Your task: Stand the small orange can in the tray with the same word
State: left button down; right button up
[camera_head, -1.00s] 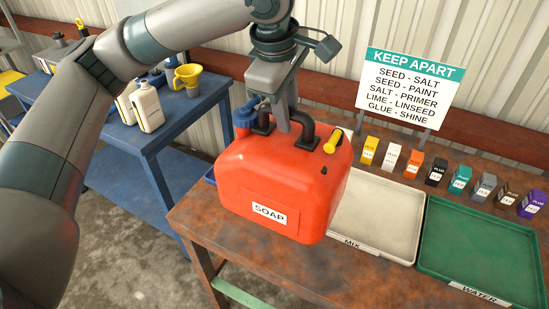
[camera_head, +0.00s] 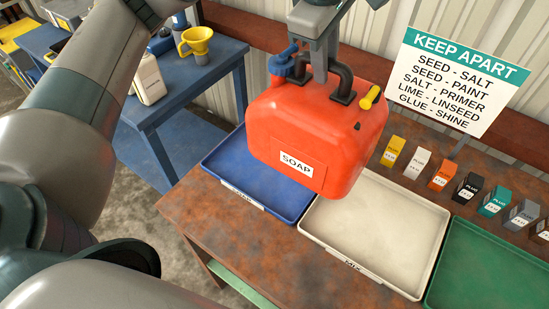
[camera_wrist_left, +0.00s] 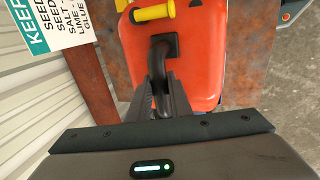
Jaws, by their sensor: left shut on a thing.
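The orange can (camera_head: 310,130) has a blue cap, a yellow spout and a white label reading SOAP. My left gripper (camera_head: 322,78) is shut on its dark handle; the wrist view also shows the fingers (camera_wrist_left: 163,95) around the handle. The can hangs roughly upright and overlaps, in the picture, the back right of the blue tray (camera_head: 215,165) and the edge of the white tray (camera_head: 425,205). The blue tray's front label is too small to read. The white tray's label seems to read MIX. The green tray (camera_head: 500,262) is partly cut off. My right gripper is not in view.
Small cartons, including a yellow one (camera_head: 392,151) and an orange one (camera_head: 441,177), line the bench's back. A KEEP APART sign (camera_head: 455,85) stands behind them. A blue side table (camera_head: 190,95) holds a yellow funnel (camera_head: 197,43) and bottles. The trays seen look empty.

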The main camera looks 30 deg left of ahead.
aim_at(270, 87)
pick_arm(q)
jog(key=shift+s+r, duration=0.1)
jog(key=shift+r, duration=0.05)
jog(key=shift+a+f, duration=0.2)
jog(key=a+f+p, duration=0.1)
jog(key=a+f, duration=0.1)
jog(key=a, duration=0.1)
jog(key=a+f+p, duration=0.1)
jog(key=a+f, duration=0.1)
jog(key=a, duration=0.2)
jog(key=w+a+f+p, duration=0.1)
jog(key=a+f+p, duration=0.1)
jog(key=a, duration=0.2)
jog(key=shift+a+f, duration=0.1)
jog(key=shift+f, duration=0.4)
notch_tip(270, 87, down, 2)
jog(key=shift+f+p, duration=0.2)
jog(key=shift+p, duration=0.55)
jog(key=shift+w+f, duration=0.1)
jog(key=shift+f, duration=0.55)
